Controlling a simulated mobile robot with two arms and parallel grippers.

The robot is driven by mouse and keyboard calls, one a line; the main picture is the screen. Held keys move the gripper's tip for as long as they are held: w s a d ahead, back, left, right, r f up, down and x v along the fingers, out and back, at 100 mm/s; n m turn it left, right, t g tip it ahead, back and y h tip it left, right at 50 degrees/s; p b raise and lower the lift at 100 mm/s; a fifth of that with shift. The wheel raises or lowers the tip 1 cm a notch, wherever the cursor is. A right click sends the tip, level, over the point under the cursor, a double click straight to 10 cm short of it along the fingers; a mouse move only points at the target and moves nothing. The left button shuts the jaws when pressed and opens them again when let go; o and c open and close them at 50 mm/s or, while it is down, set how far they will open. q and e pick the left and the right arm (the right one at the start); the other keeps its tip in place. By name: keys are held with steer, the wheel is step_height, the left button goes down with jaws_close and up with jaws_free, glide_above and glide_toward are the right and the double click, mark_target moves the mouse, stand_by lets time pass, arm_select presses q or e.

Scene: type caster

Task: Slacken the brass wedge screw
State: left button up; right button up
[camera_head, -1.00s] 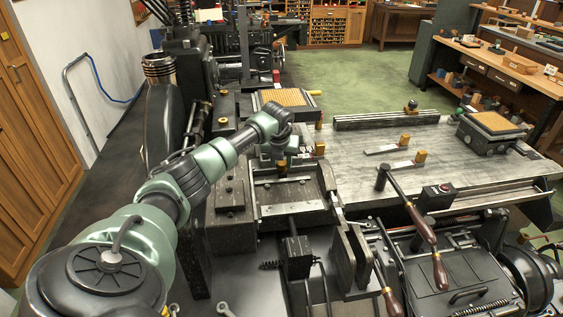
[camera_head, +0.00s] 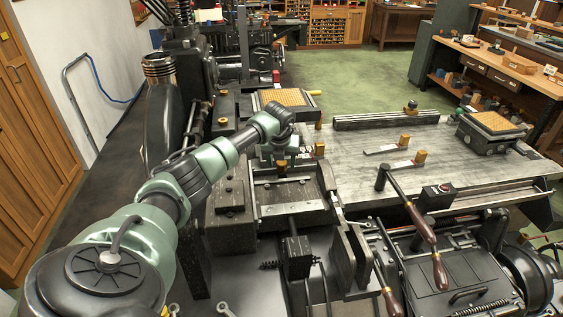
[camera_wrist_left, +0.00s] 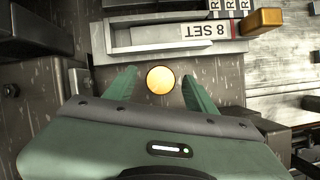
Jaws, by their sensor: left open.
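The brass wedge screw (camera_wrist_left: 160,79) shows in the left wrist view as a round, bright brass head on dark metal. My left gripper (camera_wrist_left: 160,86) is open, with one green finger on each side of the screw head and a visible gap on both sides. In the head view my left gripper (camera_head: 279,154) points down over the casting area, and a small brass spot, the screw (camera_head: 281,165), shows by its fingertips. I cannot tell how deep the fingers reach around the head. My right gripper is not in view.
In the head view a brass block (camera_head: 320,147) stands right of the gripper. Crank handles (camera_head: 422,222) rise at right front. The grey bench top (camera_head: 380,140) has free room.

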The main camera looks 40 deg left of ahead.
arm_select(q)
steer(key=shift+r, duration=0.15)
steer(key=b+v, duration=0.2)
steer(key=v, duration=0.5)
steer(key=shift+r, duration=0.2)
steer(key=shift+s+d, duration=0.15)
